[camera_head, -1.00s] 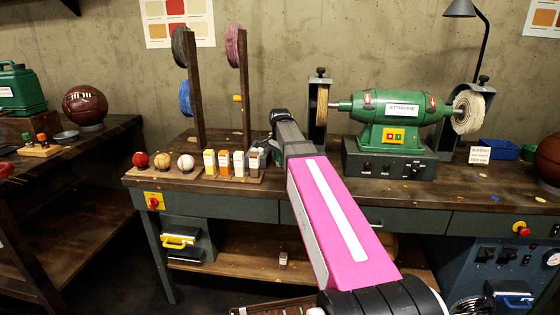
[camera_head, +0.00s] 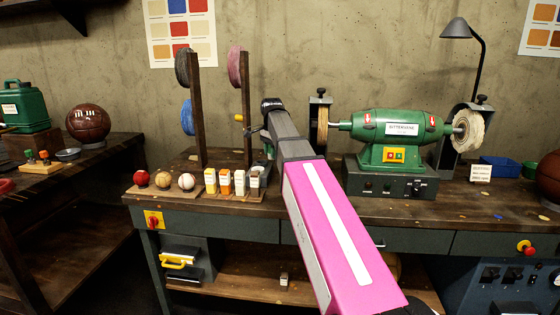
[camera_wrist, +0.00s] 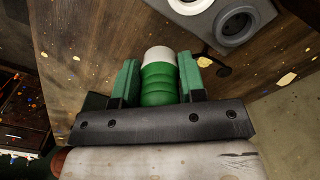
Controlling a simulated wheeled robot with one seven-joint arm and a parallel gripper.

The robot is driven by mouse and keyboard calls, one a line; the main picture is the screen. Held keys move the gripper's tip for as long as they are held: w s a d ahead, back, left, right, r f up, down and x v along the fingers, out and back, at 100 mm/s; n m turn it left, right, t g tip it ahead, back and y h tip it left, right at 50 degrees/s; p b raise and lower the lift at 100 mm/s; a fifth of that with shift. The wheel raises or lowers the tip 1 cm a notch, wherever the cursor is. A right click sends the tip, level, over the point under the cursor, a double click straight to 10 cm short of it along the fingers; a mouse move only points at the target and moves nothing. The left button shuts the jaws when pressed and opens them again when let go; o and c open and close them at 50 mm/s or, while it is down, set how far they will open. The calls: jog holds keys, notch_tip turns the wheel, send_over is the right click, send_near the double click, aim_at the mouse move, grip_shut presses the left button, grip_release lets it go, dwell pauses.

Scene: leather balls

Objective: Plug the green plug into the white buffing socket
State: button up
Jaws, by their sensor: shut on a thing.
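My gripper (camera_wrist: 158,85) is shut on the green plug (camera_wrist: 158,82), a ribbed green body with a white end, held between two green fingers in the wrist view. The plug's white end points toward the top of that view, with brown wood beyond it. A grey block (camera_wrist: 208,32) with round dark-centred openings lies up and to the right of the plug, apart from it. In the head view my gripper (camera_head: 264,145) is by the rack's right post, mostly hidden by my arm.
The green grinder (camera_head: 400,128) with its white buffing wheel (camera_head: 468,131) stands on the bench right of my arm. Wooden rack posts (camera_head: 197,130) with coloured wheels stand to the left. A lamp (camera_head: 457,29) rises behind.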

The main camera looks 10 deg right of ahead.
jog(key=w+a+r, duration=0.2)
jog(key=a, duration=0.4)
jog(key=shift+d+f, duration=0.15)
jog(key=shift+f, duration=2.7)
jog(key=shift+f, duration=0.95)
jog(key=shift+s+f, duration=0.35)
jog(key=shift+f, duration=0.35)
jog(key=shift+w+r, duration=0.15)
jog(key=shift+r, duration=0.65)
jog(key=shift+c, duration=0.4)
jog(key=shift+w+r, duration=0.15)
jog(key=shift+w, duration=0.15)
jog(key=shift+s+f, duration=0.1)
jog(key=shift+f, duration=0.1)
dwell(1.2)
